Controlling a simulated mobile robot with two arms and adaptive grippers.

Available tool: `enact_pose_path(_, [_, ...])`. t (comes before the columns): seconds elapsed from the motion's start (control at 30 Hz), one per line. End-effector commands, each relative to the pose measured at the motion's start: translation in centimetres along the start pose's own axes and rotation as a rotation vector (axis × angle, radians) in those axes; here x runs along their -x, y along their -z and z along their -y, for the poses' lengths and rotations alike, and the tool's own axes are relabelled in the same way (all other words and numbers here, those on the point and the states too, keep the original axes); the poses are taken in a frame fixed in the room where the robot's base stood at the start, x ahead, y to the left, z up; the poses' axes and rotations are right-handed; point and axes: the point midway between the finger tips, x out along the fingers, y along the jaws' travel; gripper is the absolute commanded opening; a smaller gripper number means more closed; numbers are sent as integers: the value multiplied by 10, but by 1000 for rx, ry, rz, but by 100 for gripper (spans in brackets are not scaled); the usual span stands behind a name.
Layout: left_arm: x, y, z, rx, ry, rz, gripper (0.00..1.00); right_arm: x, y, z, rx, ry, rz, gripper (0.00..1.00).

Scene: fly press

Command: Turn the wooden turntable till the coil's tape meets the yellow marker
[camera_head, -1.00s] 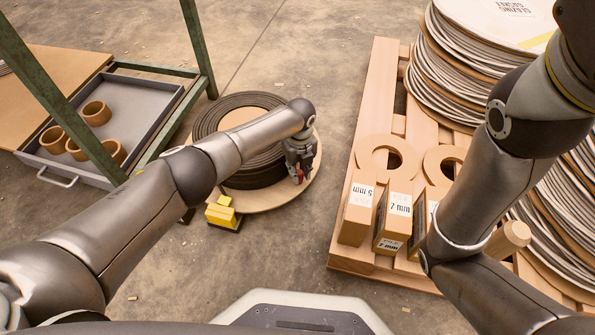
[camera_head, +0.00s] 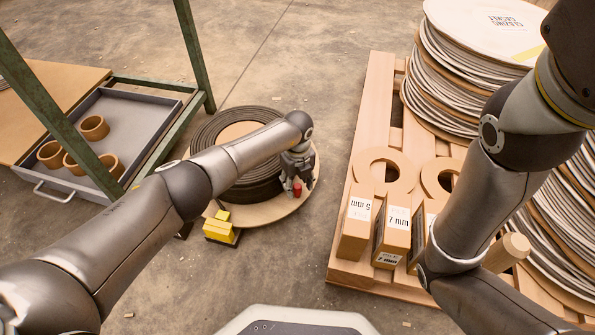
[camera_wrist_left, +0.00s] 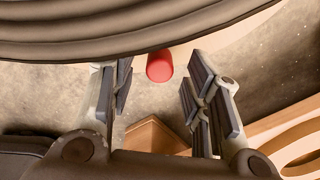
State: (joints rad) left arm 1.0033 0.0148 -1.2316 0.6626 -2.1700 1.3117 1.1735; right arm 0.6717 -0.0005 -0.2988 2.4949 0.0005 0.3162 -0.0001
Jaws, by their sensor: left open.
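The round wooden turntable (camera_head: 262,215) lies on the floor with a dark grey ribbed coil (camera_head: 213,140) on it. A red peg (camera_head: 297,189) stands near the turntable's right edge. My left gripper (camera_head: 298,180) is open at that edge, close to the peg. In the left wrist view the red peg (camera_wrist_left: 159,66) shows between the open fingers (camera_wrist_left: 155,95), a little beyond their tips, with the coil (camera_wrist_left: 100,35) above it. The yellow marker (camera_head: 220,229) stands on the floor at the turntable's front left. I cannot make out any tape on the coil. My right gripper is out of view.
At left, a green-legged frame (camera_head: 195,60) stands by a grey tray (camera_head: 150,110) holding several cardboard rings. At right, a wooden pallet (camera_head: 372,90) carries rings, boxes and stacked discs (camera_head: 440,90). Bare floor lies in front of the turntable.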

Motion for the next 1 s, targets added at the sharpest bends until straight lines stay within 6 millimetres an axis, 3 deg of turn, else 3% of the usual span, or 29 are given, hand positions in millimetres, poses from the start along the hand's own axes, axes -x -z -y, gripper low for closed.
enact_pose_path(0.6, [104,0,0,-1,2,1,44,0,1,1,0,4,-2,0])
enact_pose_path(1.0, [114,0,0,0,-1,0,44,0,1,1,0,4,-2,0])
